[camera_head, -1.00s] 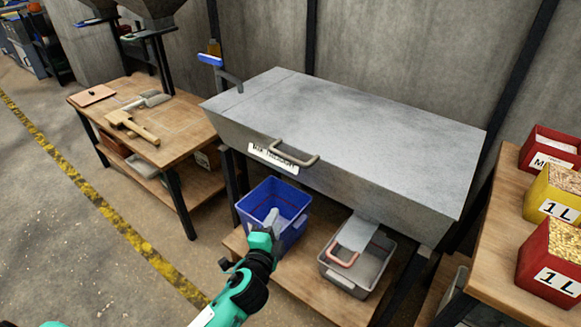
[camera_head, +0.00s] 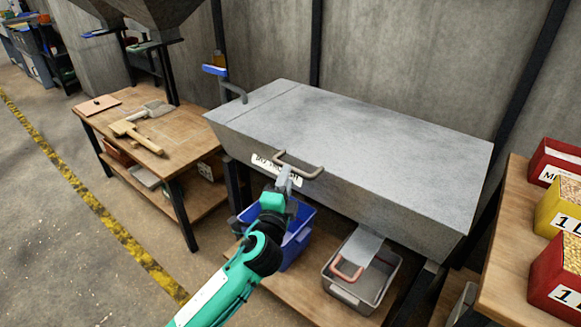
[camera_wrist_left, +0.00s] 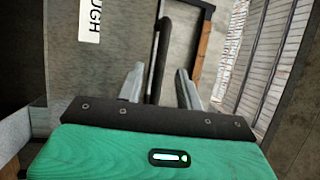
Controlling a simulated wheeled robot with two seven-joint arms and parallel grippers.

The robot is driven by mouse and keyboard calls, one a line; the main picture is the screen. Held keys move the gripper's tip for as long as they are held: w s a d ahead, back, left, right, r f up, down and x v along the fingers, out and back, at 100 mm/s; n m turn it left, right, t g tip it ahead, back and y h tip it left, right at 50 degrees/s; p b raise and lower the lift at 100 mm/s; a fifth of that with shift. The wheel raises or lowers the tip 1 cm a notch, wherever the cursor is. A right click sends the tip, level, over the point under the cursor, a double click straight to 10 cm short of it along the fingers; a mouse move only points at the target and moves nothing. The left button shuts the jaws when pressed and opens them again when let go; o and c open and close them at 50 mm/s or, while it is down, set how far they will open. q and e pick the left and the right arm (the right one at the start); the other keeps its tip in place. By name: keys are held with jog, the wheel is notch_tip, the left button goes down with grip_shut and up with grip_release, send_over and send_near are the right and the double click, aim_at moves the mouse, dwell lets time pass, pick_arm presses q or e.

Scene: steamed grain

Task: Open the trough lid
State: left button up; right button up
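The grey metal trough (camera_head: 345,190) has its flat lid (camera_head: 350,120) lying shut on top. A bar handle (camera_head: 312,175) sticks out at the lid's front edge, beside a white label. My left gripper (camera_head: 287,172) is just below and in front of the handle's left part, fingers pointing up toward it. In the left wrist view the gripper (camera_wrist_left: 160,69) has its fingers apart, and the dark handle (camera_wrist_left: 161,55) runs up between them, as seen from there. I cannot tell whether they touch. My right gripper is in neither view.
A blue bin (camera_head: 298,240) and a grey bin (camera_head: 352,291) with a pink-handled scoop stand on the shelf below. A wooden table (camera_head: 185,135) with tools is left. Red and yellow grain boxes stand on a table (camera_head: 508,235) at right.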

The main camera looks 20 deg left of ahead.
pick_arm(q)
jog(key=shift+w+a+r, duration=0.1)
jog(key=shift+w+r, duration=0.1)
jog(key=shift+w, duration=0.9)
jog(key=shift+w+r, duration=0.15)
jog(key=shift+w, duration=0.9)
grip_shut()
